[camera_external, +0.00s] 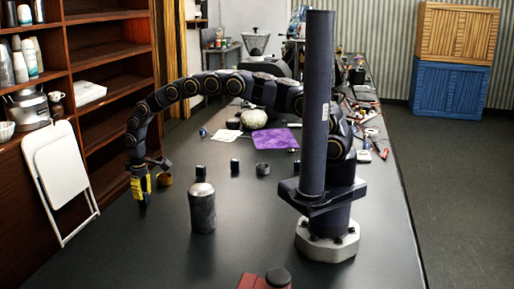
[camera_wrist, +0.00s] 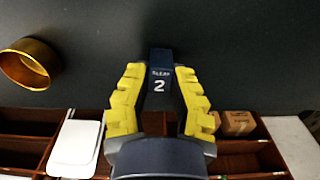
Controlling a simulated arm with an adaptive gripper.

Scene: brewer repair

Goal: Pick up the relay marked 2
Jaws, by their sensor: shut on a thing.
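A dark relay with white "RELAY" lettering and a white 2 (camera_wrist: 160,85) shows in the wrist view. My gripper (camera_wrist: 160,80) has its yellow fingers on either side of it and is shut on it. In the external view my gripper (camera_external: 141,190) points down near the left edge of the dark table; the relay is too small there to make out clearly. Two other small dark blocks stand on the table, one behind the canister (camera_external: 201,173) and one farther right (camera_external: 235,167). Their markings cannot be read.
A brass ring (camera_external: 165,180) lies close to my gripper; it also shows in the wrist view (camera_wrist: 28,64). A metal canister (camera_external: 202,210) stands in the middle. A dark ring (camera_external: 262,169) and purple cloth (camera_external: 264,139) lie farther back. The front left table is clear.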

